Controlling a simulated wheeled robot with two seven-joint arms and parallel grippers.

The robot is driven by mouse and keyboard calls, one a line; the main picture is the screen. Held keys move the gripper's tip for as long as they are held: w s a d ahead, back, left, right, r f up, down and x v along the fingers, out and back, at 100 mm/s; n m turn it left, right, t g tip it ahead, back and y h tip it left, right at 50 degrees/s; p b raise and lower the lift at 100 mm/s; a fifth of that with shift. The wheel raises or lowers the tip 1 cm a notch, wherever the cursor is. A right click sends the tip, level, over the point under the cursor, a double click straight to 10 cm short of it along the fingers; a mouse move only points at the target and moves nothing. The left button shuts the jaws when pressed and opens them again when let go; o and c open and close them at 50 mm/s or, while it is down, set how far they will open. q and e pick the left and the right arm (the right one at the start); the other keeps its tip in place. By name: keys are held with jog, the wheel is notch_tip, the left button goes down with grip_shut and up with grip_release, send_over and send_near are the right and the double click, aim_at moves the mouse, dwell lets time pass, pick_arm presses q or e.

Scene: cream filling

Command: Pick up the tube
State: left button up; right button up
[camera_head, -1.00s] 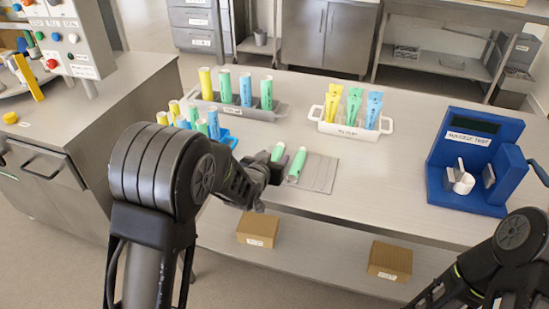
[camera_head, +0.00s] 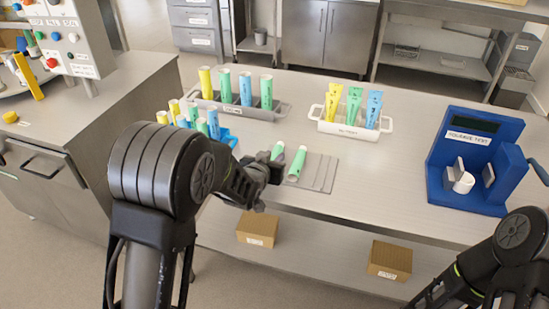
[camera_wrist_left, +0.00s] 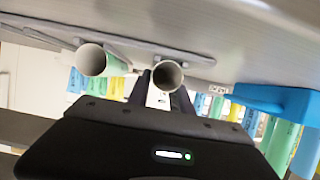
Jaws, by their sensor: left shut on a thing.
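My left gripper (camera_head: 270,168) is at the near left of the grey ribbed mat (camera_head: 322,172) on the steel table. It is shut on a green tube (camera_head: 278,150), whose upper part shows just past the fingers. In the left wrist view the held tube's round open end (camera_wrist_left: 167,74) sits between the fingers. A second green tube (camera_head: 297,163) lies on the mat just to the right, and its open end also shows in the left wrist view (camera_wrist_left: 91,59). Whether the held tube is clear of the mat I cannot tell. My right gripper is out of view.
A grey rack (camera_head: 205,105) of upright tubes stands behind, with a blue rack (camera_head: 229,140) of tubes at the left. A white tray (camera_head: 347,130) holds several coloured tubes. A blue squeeze tester (camera_head: 447,158) stands at the right. The table between is clear.

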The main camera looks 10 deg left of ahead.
aim_at(273, 158)
pick_arm(q)
grip_shut()
notch_tip(273, 158, up, 10)
jog(key=shift+r, duration=0.1)
dwell(0.5)
jog(key=shift+s, duration=0.1)
dwell(0.4)
